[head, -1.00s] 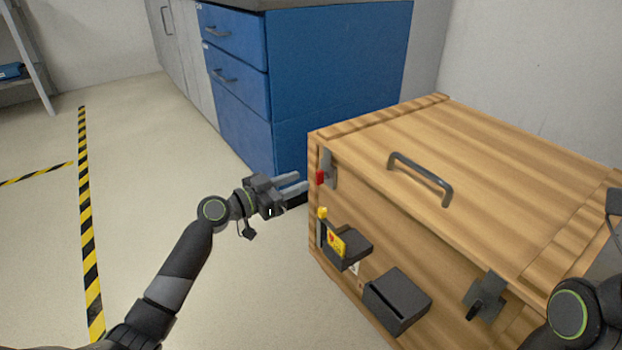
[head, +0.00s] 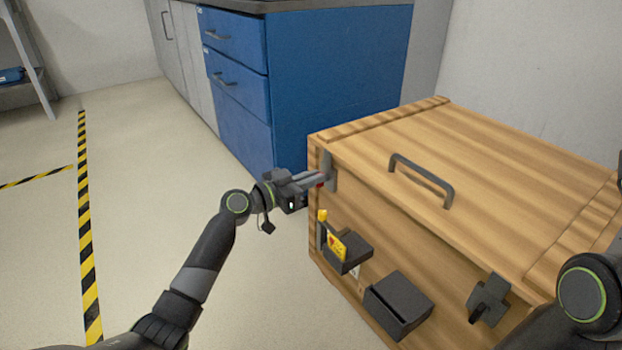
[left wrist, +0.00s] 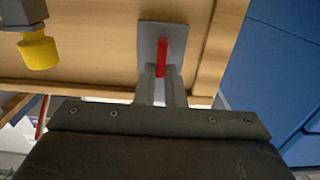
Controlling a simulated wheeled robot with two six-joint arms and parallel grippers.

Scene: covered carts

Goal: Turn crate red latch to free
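The wooden crate (head: 450,165) stands at the right with its lid down. Its red latch (left wrist: 162,57) shows in the left wrist view as a red bar on a grey plate (left wrist: 176,38), upright in that picture. My right gripper is out of view.
A yellow knob (left wrist: 38,50) and a holder with a yellow card (head: 338,245) sit below the latch. A dark box (head: 398,303) and a dark latch (head: 488,298) are further right. A blue cabinet (head: 335,80) stands behind. The floor at left is clear.

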